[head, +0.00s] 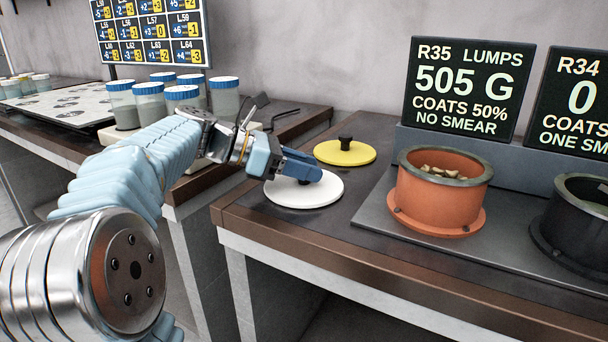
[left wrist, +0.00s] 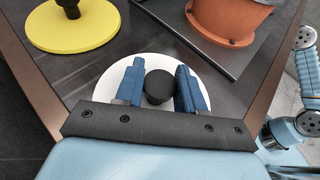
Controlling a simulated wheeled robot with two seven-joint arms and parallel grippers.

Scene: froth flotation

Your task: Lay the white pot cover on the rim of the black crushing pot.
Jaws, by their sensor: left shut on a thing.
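The white pot cover (head: 320,194) lies flat at the counter's left end, with a black knob (left wrist: 158,86) at its centre. My left gripper (head: 306,174) is low over the cover and shut on its knob. In the left wrist view the blue fingers (left wrist: 157,88) stand on either side of the knob, and the white disc (left wrist: 102,76) shows around them. The black crushing pot (head: 565,228) stands at the far right of the head view, cut off by the picture edge; its open rim shows. My right gripper is not in view.
A yellow cover (head: 345,152) with a black knob lies just behind the white one. An orange pot (head: 437,200) holding lumps stands on a grey base plate (head: 372,220) between the white cover and the black pot. Display screens (head: 468,90) rise behind. Lidded jars (head: 148,103) stand at left.

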